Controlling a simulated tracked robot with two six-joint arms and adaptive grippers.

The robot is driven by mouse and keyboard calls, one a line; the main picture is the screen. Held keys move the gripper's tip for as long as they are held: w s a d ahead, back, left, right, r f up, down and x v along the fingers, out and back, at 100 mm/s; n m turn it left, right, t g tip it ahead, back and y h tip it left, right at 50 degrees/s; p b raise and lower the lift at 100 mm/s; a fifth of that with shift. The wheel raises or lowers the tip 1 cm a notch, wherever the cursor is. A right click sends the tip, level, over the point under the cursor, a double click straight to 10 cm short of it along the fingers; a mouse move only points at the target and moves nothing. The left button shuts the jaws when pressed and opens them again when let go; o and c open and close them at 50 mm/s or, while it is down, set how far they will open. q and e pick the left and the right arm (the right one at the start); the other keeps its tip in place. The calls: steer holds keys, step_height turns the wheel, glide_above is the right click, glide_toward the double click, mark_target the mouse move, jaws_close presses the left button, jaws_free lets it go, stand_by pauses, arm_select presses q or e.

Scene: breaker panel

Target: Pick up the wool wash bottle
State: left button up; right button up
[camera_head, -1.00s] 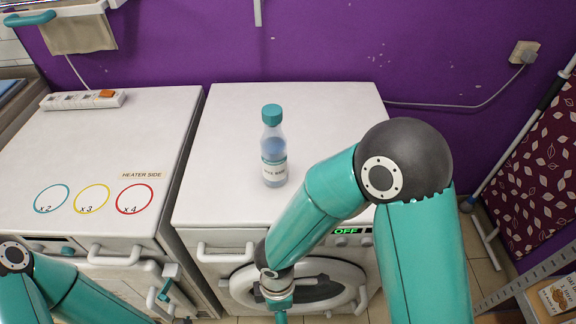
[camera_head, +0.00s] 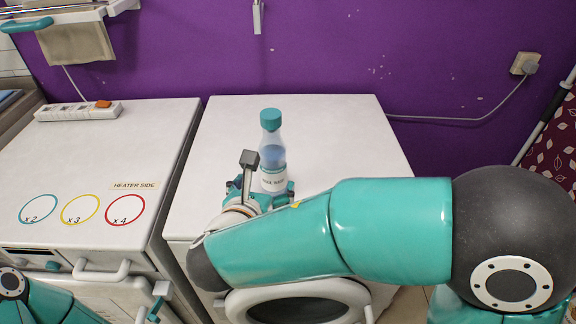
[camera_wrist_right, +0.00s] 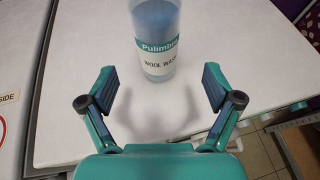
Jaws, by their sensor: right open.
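The wool wash bottle (camera_head: 272,158) stands upright on the white washing machine top (camera_head: 335,135). It is clear with blue contents, a teal cap and a label reading "WOOL WASH". My right gripper (camera_head: 266,192) is low over the machine top at the bottle's front, hiding its base in the head view. In the right wrist view the open, empty fingers (camera_wrist_right: 160,90) are spread wide. The bottle (camera_wrist_right: 157,45) is centred just beyond their tips, apart from them, its cap out of frame. My left arm shows at the lower left; its gripper is out of view.
A second white appliance (camera_head: 150,140) with coloured circles and a power strip (camera_head: 78,111) stands to the left, with a narrow gap between. A purple wall (camera_head: 420,60) is behind. The machine top around the bottle is clear.

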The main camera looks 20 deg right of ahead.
mark_target(271, 173)
steer(key=x, duration=0.8)
steer(key=shift+w, duration=0.25)
steer(key=shift+r, duration=0.1)
steer(key=c, duration=1.6)
